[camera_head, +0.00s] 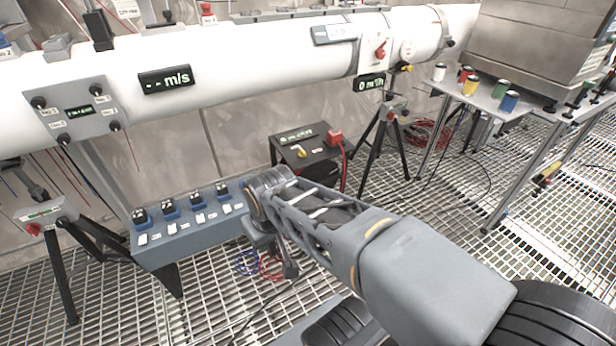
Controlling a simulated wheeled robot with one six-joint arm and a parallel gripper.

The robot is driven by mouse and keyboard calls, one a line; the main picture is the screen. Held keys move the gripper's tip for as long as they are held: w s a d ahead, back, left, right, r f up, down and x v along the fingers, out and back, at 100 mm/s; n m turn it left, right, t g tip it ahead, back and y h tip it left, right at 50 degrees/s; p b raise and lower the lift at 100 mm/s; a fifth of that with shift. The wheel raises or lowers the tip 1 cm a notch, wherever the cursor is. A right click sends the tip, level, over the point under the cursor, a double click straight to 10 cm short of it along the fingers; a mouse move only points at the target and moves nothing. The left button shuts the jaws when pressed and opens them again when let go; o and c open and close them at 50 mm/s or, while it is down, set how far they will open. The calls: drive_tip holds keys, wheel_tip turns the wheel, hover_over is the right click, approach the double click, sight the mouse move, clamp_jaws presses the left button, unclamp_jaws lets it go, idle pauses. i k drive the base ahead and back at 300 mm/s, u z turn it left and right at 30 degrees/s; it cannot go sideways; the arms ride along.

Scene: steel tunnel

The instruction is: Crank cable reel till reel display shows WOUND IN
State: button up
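No cable reel, crank or WOUND IN display can be made out in this view. A black box (305,157) on the floor behind my arm has a small lit display (297,136), a yellow knob and a red block with a red cable; the display text is too small to read. My grey arm reaches from the lower right toward the middle. Its far end, with a dark part (289,268) hanging down, is above the floor grating, right of the blue console. The fingers of my gripper cannot be made out, and nothing is seen held.
A blue console (190,231) with several black switches stands left of my arm. A white pipe (240,62) with displays runs across the back. A table (466,92) with coloured cans is at right. Tripods (62,265) and loose coiled cables (270,264) stand or lie on the grating.

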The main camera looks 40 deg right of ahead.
sight(317, 172)
drive_tip(key=z, duration=0.15)
drive_tip(key=k, duration=0.3)
drive_tip(key=u, duration=0.25)
drive_tip(key=i, duration=1.1)
drive_tip(key=z, duration=1.2)
